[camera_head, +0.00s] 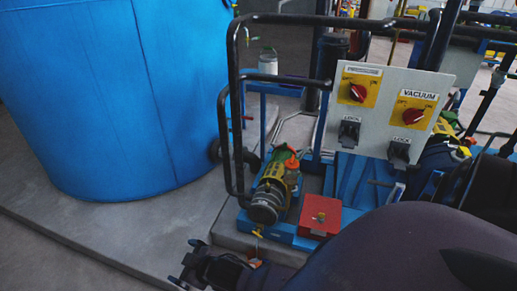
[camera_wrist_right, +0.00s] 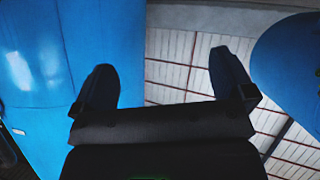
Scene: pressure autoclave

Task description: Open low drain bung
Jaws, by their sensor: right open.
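My right gripper (camera_head: 187,264) reaches in from the lower right of the head view, low over the grey floor and left of the pump. In the right wrist view its two fingers (camera_wrist_right: 166,82) are spread apart with nothing between them. A small yellow fitting (camera_head: 258,232) hangs below the front end of the pump (camera_head: 270,198), to the right of and above my gripper, apart from it. I cannot tell whether this fitting is the low drain bung. No other part is clearly the bung. My left gripper is not in view.
A large blue tank (camera_head: 120,90) stands at the left. A black tube frame (camera_head: 232,120) surrounds the pump skid. A panel (camera_head: 385,110) with red switches is above, and a red box (camera_head: 320,217) sits on the blue base. Floor at lower left is clear.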

